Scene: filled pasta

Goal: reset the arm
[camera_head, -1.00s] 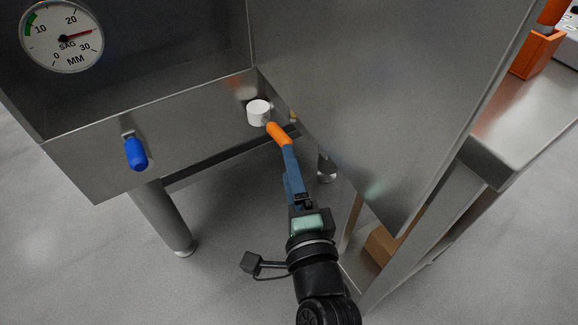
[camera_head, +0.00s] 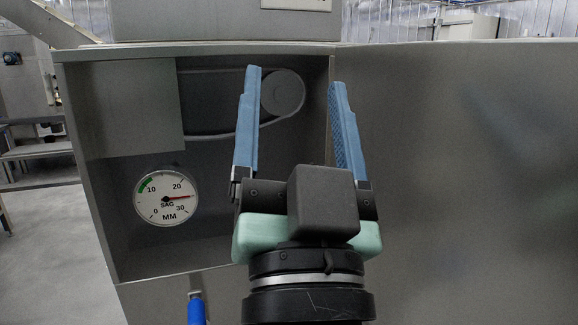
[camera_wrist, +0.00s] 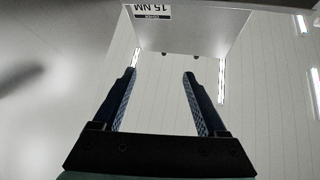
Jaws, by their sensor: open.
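My gripper (camera_head: 296,80) is raised in the middle of the head view, its two blue fingers pointing up and spread apart. Nothing is between the fingers. It stands in front of the open grey metal housing (camera_head: 125,230), and I cannot tell the exact gap. In the wrist view my gripper (camera_wrist: 160,75) is also open and empty, below a pale box with a label reading 15 NM (camera_wrist: 152,12).
A round gauge (camera_head: 166,198) marked SAG MM sits inside the housing at left. A belt and pulley (camera_head: 282,92) show behind the fingers. A blue handle (camera_head: 196,308) is at the lower edge. A large metal panel (camera_head: 460,180) fills the right.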

